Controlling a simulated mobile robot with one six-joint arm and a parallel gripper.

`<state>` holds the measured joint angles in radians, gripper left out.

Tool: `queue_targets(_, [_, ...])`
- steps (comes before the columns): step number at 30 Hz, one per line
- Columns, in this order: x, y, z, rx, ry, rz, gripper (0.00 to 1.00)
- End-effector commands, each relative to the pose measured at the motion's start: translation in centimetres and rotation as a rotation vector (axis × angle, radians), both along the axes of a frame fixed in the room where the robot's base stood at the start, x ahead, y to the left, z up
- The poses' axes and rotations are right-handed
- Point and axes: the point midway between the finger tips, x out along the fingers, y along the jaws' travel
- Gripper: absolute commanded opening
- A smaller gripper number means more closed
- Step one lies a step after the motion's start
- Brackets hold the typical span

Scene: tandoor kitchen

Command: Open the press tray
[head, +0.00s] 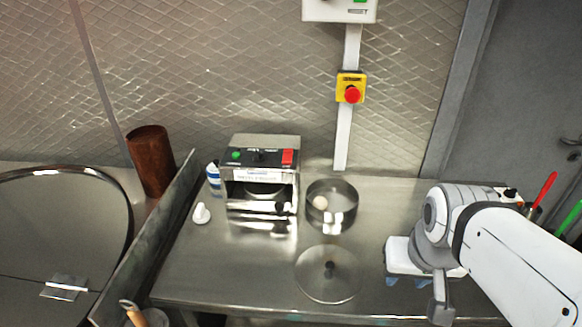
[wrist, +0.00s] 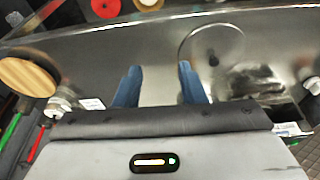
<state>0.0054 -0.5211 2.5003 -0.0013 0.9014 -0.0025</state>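The press (head: 258,152) is a small steel machine on the counter, left of centre in the head view. It has a dark top panel with a green button and a red switch. Its shiny steel tray front (head: 262,208) is low on the side facing me. I cannot tell exactly how far the tray sits in or out. My gripper (head: 405,282) is over the counter well to the right of the press. In the wrist view, its two blue fingers (wrist: 160,70) are apart with nothing between them. The press is not clearly visible in the wrist view.
A round steel pan (head: 345,222) holding a pale ball stands right of the press. A round lid with a dark knob (head: 328,285) lies in front. Coloured handles (head: 543,188) rise at right.

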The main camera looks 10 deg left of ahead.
Motion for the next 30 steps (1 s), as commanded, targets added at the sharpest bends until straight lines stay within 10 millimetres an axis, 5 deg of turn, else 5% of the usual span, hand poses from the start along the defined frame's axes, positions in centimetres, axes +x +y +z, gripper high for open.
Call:
queue_targets(5, [0.5, 0.2, 0.1, 0.000, -0.001, 0.008, 0.44])
queue_targets(11, [6.0, 2.8, 0.7, 0.000, -0.020, 0.086, 0.44])
queue_targets(21, [19.9, 16.5, -1.0, 0.014, -0.090, 0.331, 0.44])
queue_targets(27, [23.5, 23.5, -3.0, 0.026, -0.119, 0.421, 0.44])
queue_targets(30, [24.2, 25.2, -3.6, 0.028, -0.125, 0.442, 0.44])
